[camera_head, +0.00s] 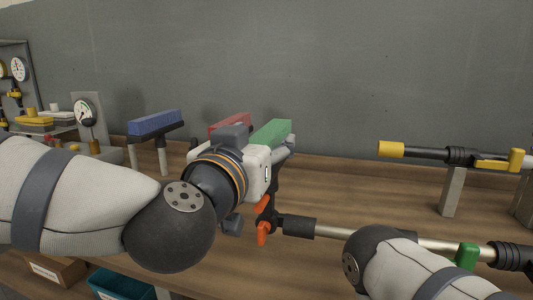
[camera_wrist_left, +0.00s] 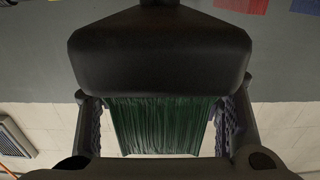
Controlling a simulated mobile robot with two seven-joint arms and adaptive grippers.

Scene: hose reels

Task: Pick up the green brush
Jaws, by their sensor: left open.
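The green brush (camera_head: 273,132) is at the middle of the head view, with its green top showing just beyond my left wrist. My left gripper (camera_head: 280,150) is at the brush, its fingers mostly hidden by my own wrist. In the left wrist view, the brush's green bristles (camera_wrist_left: 158,127) lie between the two dark fingers of the left gripper (camera_wrist_left: 165,118). The fingers are open, with narrow gaps beside the bristles. A broad dark block lies above the bristles in that view. My right arm enters at lower right; its gripper does not show.
A red brush (camera_head: 230,122) is just left of the green one, and a blue brush (camera_head: 155,123) stands farther left. An orange-handled wand (camera_head: 300,226) lies low in front. A yellow-tipped wand (camera_head: 430,152) is at right. Gauges (camera_head: 86,112) stand at left.

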